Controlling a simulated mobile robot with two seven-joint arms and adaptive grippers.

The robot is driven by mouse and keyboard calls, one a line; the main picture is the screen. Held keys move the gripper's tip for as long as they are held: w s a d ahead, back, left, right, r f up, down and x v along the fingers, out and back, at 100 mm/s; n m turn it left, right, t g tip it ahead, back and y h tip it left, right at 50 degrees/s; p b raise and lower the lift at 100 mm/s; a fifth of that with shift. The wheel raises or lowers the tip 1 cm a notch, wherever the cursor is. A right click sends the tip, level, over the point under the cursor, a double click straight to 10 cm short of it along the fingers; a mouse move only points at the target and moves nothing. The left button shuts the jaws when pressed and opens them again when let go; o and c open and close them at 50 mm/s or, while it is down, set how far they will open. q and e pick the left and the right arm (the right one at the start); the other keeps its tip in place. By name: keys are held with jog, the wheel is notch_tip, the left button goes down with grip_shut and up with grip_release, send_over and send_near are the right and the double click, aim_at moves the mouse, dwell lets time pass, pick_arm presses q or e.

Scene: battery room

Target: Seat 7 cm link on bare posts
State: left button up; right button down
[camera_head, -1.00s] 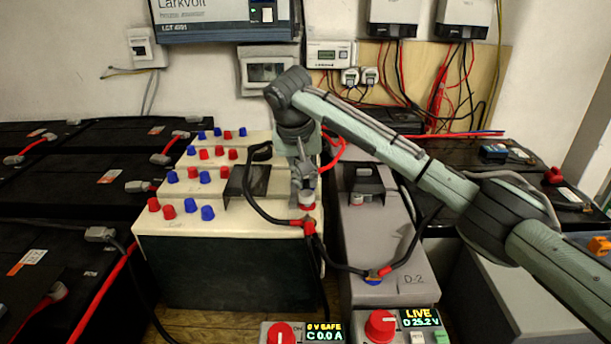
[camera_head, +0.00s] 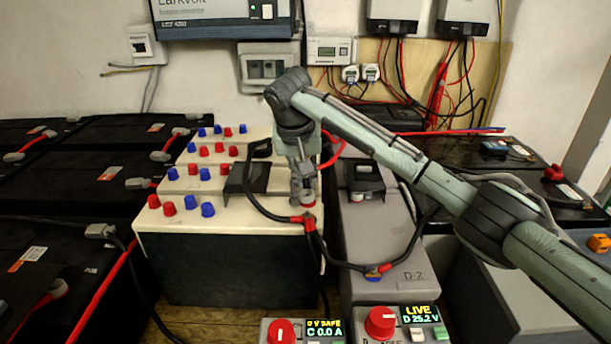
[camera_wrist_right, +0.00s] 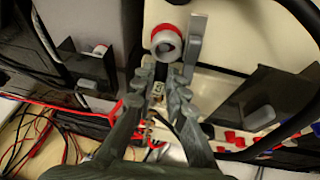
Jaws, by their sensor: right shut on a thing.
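My right gripper (camera_head: 304,186) points down at the near right edge of the cream-topped battery case (camera_head: 240,215). Right beside the bar is a round grey-white post with a red collar (camera_wrist_right: 166,44), also seen in the head view (camera_head: 308,199). I cannot tell whether bar and post touch. Another post (camera_head: 357,196) stands under a black cover on the grey case marked D-2 (camera_head: 375,230). My left gripper is not in view.
Black cables with red lugs (camera_head: 309,222) hang just in front of the gripper. A raised black cover (camera_head: 247,180) stands to its left, near several red and blue caps (camera_head: 208,210).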

jog(key=shift+f, duration=0.25)
dwell(0.3)
jog(key=c, duration=1.5)
grip_release()
jog(key=shift+o, duration=0.5)
jog(key=o, duration=0.3)
jog(key=shift+o, duration=0.2)
jog(key=shift+r, duration=4)
